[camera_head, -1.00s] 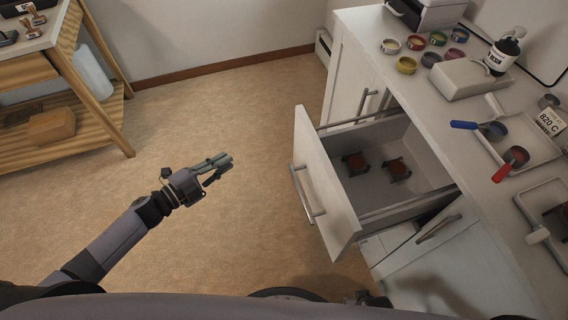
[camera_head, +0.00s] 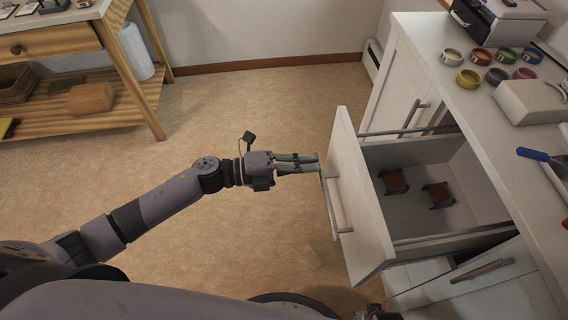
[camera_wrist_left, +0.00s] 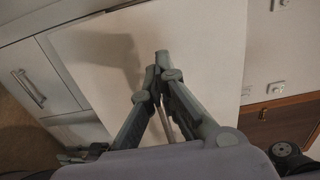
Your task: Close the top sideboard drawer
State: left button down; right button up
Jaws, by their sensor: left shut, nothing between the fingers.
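The top sideboard drawer (camera_head: 350,200) is pulled open, its white front facing left with a long metal handle (camera_head: 337,207). Two small red-brown items with dark frames (camera_head: 395,181) lie inside it. My left gripper (camera_head: 317,162) is shut and empty, its fingertips at or very close to the drawer front near the handle's far end; contact cannot be told. In the left wrist view the shut fingers (camera_wrist_left: 160,62) point at the white drawer front (camera_wrist_left: 205,40).
The sideboard top (camera_head: 440,95) holds several coloured small bowls (camera_head: 480,55), a white box (camera_head: 530,102) and a blue-handled tool (camera_head: 532,154). A wooden table (camera_head: 100,100) stands at the back left. The floor (camera_head: 240,110) between is clear.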

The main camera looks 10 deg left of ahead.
aim_at(336, 161)
pick_arm(q)
jog(key=shift+x, duration=1.95)
pick_arm(e)
jog(key=shift+s+f, duration=0.25)
